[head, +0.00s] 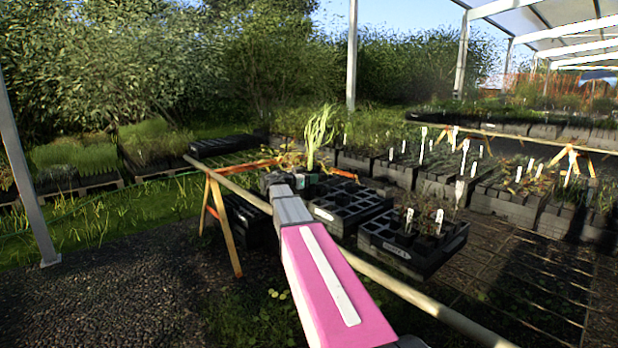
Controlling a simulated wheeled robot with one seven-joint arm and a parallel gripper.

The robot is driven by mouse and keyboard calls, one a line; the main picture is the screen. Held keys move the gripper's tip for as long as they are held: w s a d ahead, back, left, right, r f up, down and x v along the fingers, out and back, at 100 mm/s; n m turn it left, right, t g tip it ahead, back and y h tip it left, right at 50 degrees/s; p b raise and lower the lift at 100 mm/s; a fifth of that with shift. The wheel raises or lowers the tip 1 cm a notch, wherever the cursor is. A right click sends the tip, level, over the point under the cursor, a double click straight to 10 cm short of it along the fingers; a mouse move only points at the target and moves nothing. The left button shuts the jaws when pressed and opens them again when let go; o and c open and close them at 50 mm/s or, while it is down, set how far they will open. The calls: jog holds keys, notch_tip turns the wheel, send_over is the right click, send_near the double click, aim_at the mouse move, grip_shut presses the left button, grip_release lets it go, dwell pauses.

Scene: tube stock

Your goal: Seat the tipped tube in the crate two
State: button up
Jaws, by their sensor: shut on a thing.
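My gripper (290,181) is at the end of my pink and grey arm, over the left black crate. It is shut on a dark tube (311,179) with a tall, pale green leafy plant (318,135), which leans slightly right. My wrist hides the fingertips and much of the tube, so its base is not clear. The left crate (350,217) has several empty square cells and a small white label.
The crates rest on a bench with a pale rail (420,298) along its near side and an orange trestle (222,225) at left. Several planted crates with white tags (438,217) stand behind. A dark crate (250,220) sits below the rail. Gravel at lower left is clear.

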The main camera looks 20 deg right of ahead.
aim_at(309, 188)
jog(key=shift+f, duration=0.15)
jog(key=shift+f, duration=2.5)
jog(key=o, duration=1.1)
jog(key=v, duration=1.1)
